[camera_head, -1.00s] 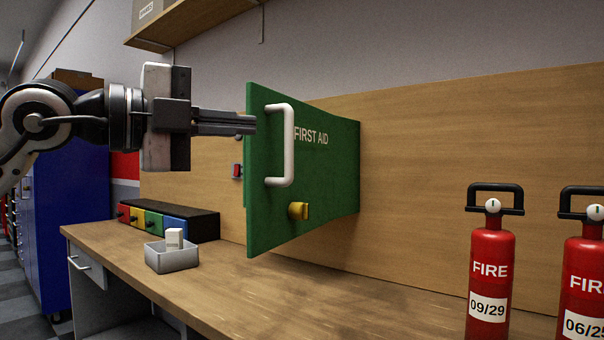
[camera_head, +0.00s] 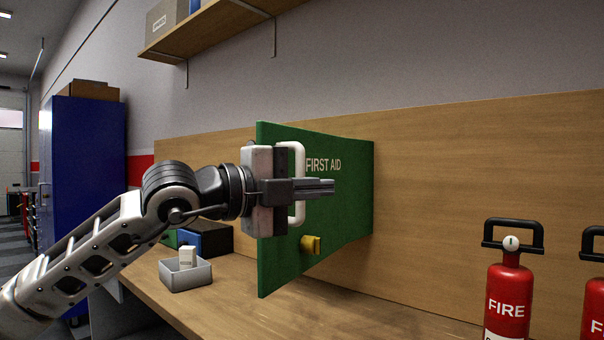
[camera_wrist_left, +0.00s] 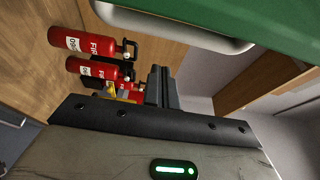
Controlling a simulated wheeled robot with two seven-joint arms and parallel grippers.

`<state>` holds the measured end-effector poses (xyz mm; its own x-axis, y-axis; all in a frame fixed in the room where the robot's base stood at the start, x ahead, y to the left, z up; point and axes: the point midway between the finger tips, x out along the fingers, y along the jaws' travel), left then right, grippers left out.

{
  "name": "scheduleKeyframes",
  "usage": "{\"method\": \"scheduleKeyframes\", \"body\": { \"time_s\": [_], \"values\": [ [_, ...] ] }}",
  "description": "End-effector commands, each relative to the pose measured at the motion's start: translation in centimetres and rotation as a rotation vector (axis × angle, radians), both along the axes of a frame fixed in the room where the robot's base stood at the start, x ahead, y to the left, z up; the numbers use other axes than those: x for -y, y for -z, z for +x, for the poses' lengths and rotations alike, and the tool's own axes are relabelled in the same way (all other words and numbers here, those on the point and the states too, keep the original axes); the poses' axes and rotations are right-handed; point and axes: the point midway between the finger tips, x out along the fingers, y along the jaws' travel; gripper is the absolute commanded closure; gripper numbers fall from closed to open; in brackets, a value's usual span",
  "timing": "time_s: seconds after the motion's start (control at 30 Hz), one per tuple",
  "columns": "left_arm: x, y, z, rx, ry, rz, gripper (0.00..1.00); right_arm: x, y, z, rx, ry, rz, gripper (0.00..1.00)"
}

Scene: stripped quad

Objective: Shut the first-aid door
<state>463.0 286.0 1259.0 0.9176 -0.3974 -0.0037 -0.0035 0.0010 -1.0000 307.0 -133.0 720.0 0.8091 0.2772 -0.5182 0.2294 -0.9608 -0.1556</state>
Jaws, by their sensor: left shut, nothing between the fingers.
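The green first-aid door (camera_head: 345,205) stands open, swung out from the wooden back panel, with its lettered face showing in the head view. It has a white bar handle (camera_head: 297,155) and a yellow latch knob (camera_head: 311,245). My left gripper (camera_head: 333,187) is shut and empty, in front of the door's lettered face and the handle in the picture, partly hiding the handle. In the left wrist view the gripper fingers (camera_wrist_left: 162,87) are together, with the door (camera_wrist_left: 285,25) and handle (camera_wrist_left: 175,28) above them. I cannot tell if anything touches. My right gripper is out of view.
A wooden bench (camera_head: 240,316) runs below, with a grey tray (camera_head: 187,279) holding a small white box (camera_head: 187,257). Red fire extinguishers (camera_head: 508,300) stand at the right. A shelf (camera_head: 215,27) hangs above. A blue cabinet (camera_head: 90,150) stands left.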

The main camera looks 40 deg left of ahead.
Motion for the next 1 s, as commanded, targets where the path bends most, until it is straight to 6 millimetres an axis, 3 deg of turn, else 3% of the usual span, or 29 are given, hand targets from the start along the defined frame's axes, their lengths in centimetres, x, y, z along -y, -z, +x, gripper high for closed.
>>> {"method": "scheduleKeyframes", "body": {
  "time_s": [0.33, 1.0],
  "values": [
    [-3.0, 0.2, 0.1, 0.000, -0.004, 0.000, 1.00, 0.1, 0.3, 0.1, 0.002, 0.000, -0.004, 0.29],
    [-3.7, 0.0, 0.7, -0.004, 0.021, -0.002, 1.00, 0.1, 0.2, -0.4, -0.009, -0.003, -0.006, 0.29]
  ]
}}
